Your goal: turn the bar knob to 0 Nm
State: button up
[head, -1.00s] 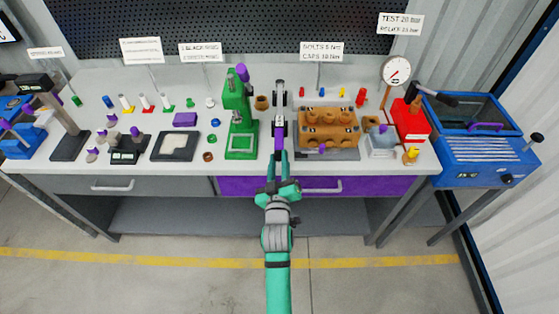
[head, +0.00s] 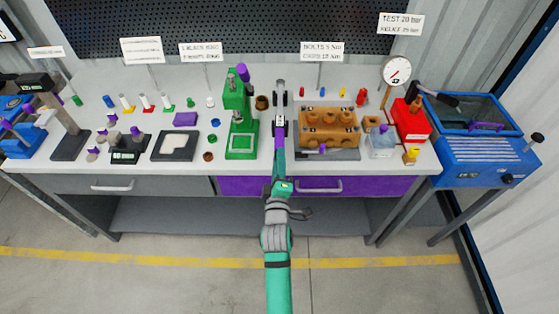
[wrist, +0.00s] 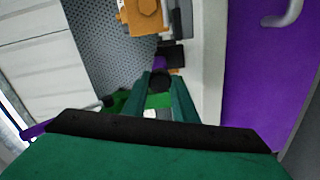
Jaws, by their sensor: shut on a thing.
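The bar tool (head: 280,108) lies lengthwise over the bench between the green press and the orange-brown pump block, its far end toward the perforated back panel. My gripper (head: 279,158) is at its near end, above the bench's front edge. In the wrist view, my gripper (wrist: 162,88) is shut with its two green fingers on either side of the dark bar knob (wrist: 160,80), and a purple part (wrist: 159,62) shows just beyond it. The knob's scale and its reading are too small or hidden to tell.
The green press (head: 240,125) stands close on the left of the bar tool, and the pump block (head: 330,127) close on the right. The purple drawer (head: 345,187) is below the bench's front edge. Small parts and fixtures cover the bench left of the press.

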jog(key=shift+n, duration=0.3)
jog(key=o, duration=1)
jog(key=shift+o, duration=0.2)
jog(key=s, duration=1)
jog(key=shift+s, duration=0.4)
jog(key=shift+a, duration=0.1)
